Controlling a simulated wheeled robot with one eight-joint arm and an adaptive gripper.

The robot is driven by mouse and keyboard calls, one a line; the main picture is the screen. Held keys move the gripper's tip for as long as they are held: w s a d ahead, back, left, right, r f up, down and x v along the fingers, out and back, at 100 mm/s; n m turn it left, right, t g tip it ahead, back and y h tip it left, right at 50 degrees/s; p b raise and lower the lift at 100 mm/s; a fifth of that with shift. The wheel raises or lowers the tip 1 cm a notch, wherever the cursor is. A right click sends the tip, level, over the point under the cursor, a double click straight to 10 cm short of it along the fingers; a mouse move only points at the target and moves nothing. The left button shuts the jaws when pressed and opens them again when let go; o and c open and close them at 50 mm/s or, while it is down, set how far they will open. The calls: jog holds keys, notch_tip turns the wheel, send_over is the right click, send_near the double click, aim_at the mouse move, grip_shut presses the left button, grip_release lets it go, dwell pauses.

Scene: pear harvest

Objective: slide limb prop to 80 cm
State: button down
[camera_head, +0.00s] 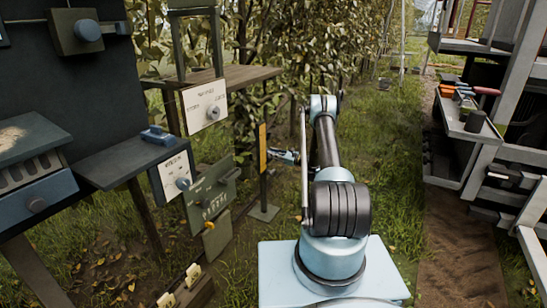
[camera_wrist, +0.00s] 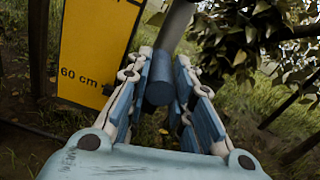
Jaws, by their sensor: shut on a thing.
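The limb prop is a thin grey upright post (camera_wrist: 175,27) with a dark blue cylindrical slider or grip (camera_wrist: 160,84). My gripper (camera_wrist: 164,58) has its blue fingers on both sides of this cylinder and is shut on it. A yellow scale board (camera_wrist: 92,42) stands just left of the post, with a "60 cm" mark near its lower edge. In the head view the yellow scale (camera_head: 262,150) shows narrow, and my gripper (camera_head: 290,156) reaches left towards the post. The 80 cm mark is not legible in either view.
A wooden shelf (camera_head: 240,78) with a white dial panel (camera_head: 205,107) stands left of the prop. Green boxes (camera_head: 213,192) hang below it. Leaves and branches (camera_wrist: 245,40) crowd the right of the post.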

notch_tip(320, 180, up, 20)
jog(key=shift+w+r, duration=0.15)
jog(key=shift+r, duration=0.05)
dwell(0.4)
jog(key=c, duration=1.7)
grip_release()
jog(key=v, duration=1.2)
jog(key=shift+f, duration=0.25)
